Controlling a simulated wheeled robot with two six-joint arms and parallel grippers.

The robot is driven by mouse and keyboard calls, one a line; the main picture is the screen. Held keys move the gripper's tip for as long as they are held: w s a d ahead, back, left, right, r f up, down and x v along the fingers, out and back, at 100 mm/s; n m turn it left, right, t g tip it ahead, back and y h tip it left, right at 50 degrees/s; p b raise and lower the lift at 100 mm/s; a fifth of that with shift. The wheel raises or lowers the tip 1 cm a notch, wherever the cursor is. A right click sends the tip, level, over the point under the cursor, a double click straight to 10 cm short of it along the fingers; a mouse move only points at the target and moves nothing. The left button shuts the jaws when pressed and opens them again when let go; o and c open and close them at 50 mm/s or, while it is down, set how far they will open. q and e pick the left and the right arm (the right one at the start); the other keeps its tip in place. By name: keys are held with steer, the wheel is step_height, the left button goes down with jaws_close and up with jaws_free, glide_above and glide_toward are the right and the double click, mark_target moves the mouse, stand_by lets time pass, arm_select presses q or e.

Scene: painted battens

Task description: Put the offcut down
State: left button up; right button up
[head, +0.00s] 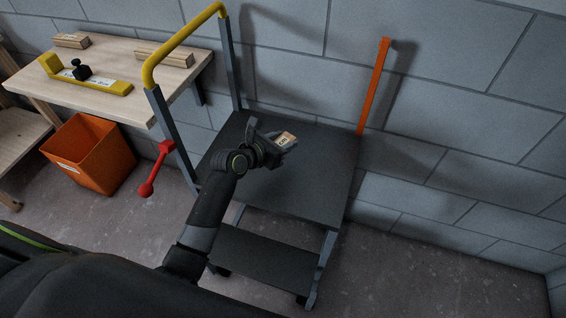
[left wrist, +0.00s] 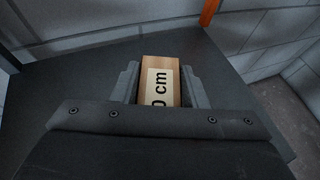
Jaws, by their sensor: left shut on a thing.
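The offcut (head: 288,138) is a short pale wooden piece with a printed label. My left gripper (head: 275,138) is shut on it over the dark upper deck of a wheeled trolley (head: 300,185). In the left wrist view, the offcut (left wrist: 160,72) sits between the two grey fingers (left wrist: 160,90), and its label shows "cm" with part of a digit. The dark deck (left wrist: 70,75) lies behind and below it. I cannot tell whether the offcut touches the deck. My right gripper is not in view.
A yellow rail (head: 180,45) stands at the trolley's left and an orange post (head: 374,85) at its back right. A workbench (head: 130,95) holds two wooden pieces and a yellow tool (head: 85,78). An orange bin (head: 95,155) and red handle (head: 155,168) are left. The deck looks clear.

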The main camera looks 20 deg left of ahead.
arm_select(q)
step_height(320, 180, down, 4)
steer(key=shift+r+b, duration=0.25)
steer(key=shift+b, duration=0.15)
step_height(320, 180, down, 4)
steer(key=shift+s+r+b, duration=0.1)
steer(key=shift+r+b, duration=0.1)
steer(key=shift+b, duration=0.55)
steer(key=shift+f, duration=0.35)
steer(key=o, duration=0.9)
steer(key=shift+f, duration=0.1)
steer(key=shift+c, duration=0.2)
steer(key=shift+o, duration=0.5)
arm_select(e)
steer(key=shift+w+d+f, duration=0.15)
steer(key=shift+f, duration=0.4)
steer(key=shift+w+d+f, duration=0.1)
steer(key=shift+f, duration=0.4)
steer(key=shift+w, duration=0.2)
